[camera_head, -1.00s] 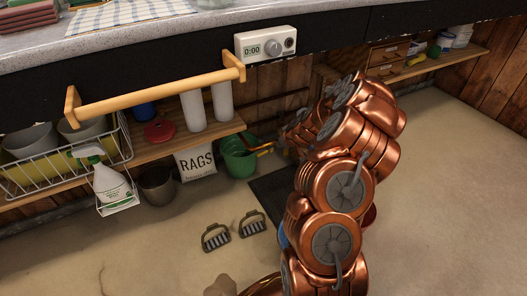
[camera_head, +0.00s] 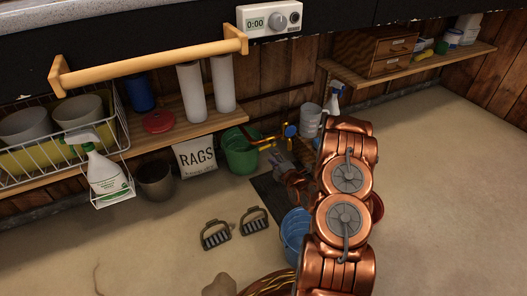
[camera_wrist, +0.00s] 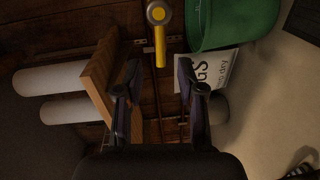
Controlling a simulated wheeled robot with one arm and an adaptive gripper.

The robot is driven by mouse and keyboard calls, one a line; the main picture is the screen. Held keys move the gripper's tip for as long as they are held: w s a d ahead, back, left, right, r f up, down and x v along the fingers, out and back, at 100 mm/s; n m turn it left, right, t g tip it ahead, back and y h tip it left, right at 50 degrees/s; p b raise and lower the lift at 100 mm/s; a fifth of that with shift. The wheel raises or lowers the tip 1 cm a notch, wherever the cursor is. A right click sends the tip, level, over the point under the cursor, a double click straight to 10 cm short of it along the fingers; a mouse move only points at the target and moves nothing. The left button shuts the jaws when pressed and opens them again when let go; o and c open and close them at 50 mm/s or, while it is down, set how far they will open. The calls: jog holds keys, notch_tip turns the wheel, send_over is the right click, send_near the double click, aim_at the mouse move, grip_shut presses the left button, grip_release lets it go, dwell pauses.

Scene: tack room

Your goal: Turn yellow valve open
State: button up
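The yellow valve shows in the wrist view as a yellow lever handle (camera_wrist: 160,44) with a round grey hub, at the top centre. In the head view a small yellow handle (camera_head: 267,147) shows by the pipe next to the green bucket. My gripper (camera_wrist: 158,72) is open and empty in the wrist view. Its two dark fingers are on either side of the line of the lever, with the lever beyond the fingertips. I see no contact. In the head view my own arm partly hides the area around the gripper.
A green bucket (camera_head: 239,152) stands just left of the yellow handle. A blue valve handle (camera_head: 290,131) is to its right. A blue bucket (camera_head: 294,228) is on the floor near my arm. Floor at right is clear.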

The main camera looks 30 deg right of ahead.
aim_at(264, 148)
jog(key=shift+w+f+b, duration=0.15)
jog(key=shift+w+b, duration=0.65)
jog(key=shift+w, duration=1.1)
jog(key=shift+w+f+b, duration=0.15)
jog(key=shift+w+b, duration=0.65)
jog(key=shift+w, duration=1.1)
jog(key=shift+c, duration=0.2)
grip_shut()
